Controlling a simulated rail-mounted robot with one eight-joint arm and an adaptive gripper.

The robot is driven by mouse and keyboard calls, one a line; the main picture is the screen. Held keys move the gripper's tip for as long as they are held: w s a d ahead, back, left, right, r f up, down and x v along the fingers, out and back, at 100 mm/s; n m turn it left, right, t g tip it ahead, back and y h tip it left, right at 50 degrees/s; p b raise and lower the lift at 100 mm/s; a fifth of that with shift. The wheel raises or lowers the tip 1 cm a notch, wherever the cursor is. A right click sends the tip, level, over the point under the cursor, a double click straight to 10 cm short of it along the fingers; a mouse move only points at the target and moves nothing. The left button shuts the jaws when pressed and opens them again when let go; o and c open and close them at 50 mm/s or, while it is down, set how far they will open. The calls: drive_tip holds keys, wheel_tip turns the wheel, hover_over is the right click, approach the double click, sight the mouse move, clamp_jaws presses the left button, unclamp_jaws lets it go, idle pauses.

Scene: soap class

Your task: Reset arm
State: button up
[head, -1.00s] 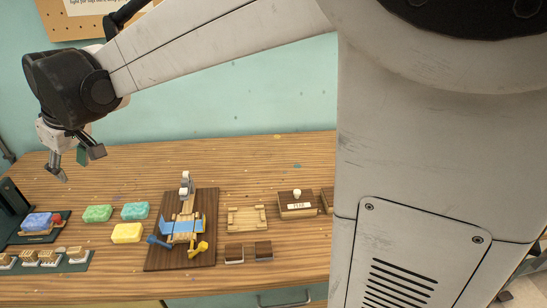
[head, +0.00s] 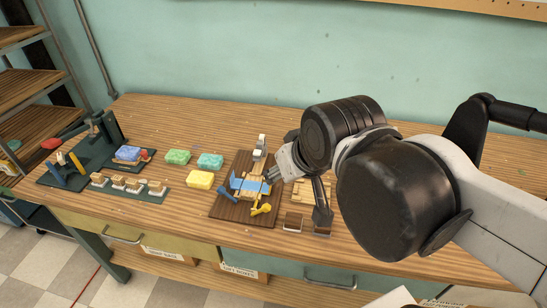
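My gripper (head: 296,199) is at the end of my arm in the head view, over the middle of the wooden table (head: 330,260). It hangs just right of the dark wooden board with the soap press (head: 262,170). One finger reaches down to the right near the small dark blocks, and another points left toward the press. The fingers look spread apart with nothing between them. My wrist hides part of the table behind it. Whether a fingertip touches anything cannot be told.
Green (head: 177,157), teal (head: 211,161) and yellow (head: 200,180) soap bars lie left of the board. A blue bar (head: 128,153) sits on a dark green stand, with a row of stamps (head: 128,185) in front. Shelves (head: 25,90) stand at the far left.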

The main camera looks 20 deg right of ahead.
drive_tip(key=shift+s+d+f, duration=0.35)
drive_tip(key=shift+s+f, duration=0.15)
drive_tip(key=shift+s, duration=0.15)
